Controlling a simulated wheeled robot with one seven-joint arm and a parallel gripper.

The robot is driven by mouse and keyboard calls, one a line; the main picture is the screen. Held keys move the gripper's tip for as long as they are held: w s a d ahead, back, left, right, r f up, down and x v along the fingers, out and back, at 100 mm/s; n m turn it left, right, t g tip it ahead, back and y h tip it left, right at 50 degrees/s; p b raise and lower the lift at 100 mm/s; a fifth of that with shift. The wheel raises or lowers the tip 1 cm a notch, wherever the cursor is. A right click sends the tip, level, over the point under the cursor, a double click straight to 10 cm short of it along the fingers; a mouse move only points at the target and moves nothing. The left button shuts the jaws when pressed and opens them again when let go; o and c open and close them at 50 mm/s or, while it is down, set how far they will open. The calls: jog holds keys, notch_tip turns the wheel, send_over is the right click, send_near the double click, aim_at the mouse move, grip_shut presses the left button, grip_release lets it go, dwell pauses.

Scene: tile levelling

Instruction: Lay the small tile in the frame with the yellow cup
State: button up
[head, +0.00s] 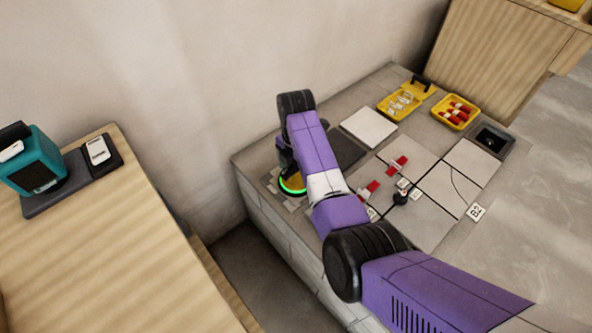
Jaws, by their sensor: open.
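My gripper (292,184) is at the left end of the tiled platform, low over its surface, with a glowing green ring at its end. My arm covers part of it, and its fingertips are hard to make out. A small yellow patch shows by the ring; I cannot tell if it is the yellow cup. A pale square tile (369,127) lies flat right of my gripper. A dark square area (345,150) beside it is partly hidden by my arm. I cannot tell which piece is the small tile. Nothing is visibly held.
Larger pale tiles (407,160) carry red-and-white pieces (397,165) and a small black item (400,198). Behind are an open yellow case (400,103), a yellow tray (455,111) of red pieces and a dark square holder (491,141). A wooden counter (110,245) stands left; the wall is behind.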

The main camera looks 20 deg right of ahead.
jog(key=shift+c, duration=0.5)
jog(key=c, duration=1.8)
jog(key=shift+o, duration=1)
jog(key=o, duration=1.7)
jog(key=shift+r+p, duration=1.35)
jog(key=shift+r, duration=2.6)
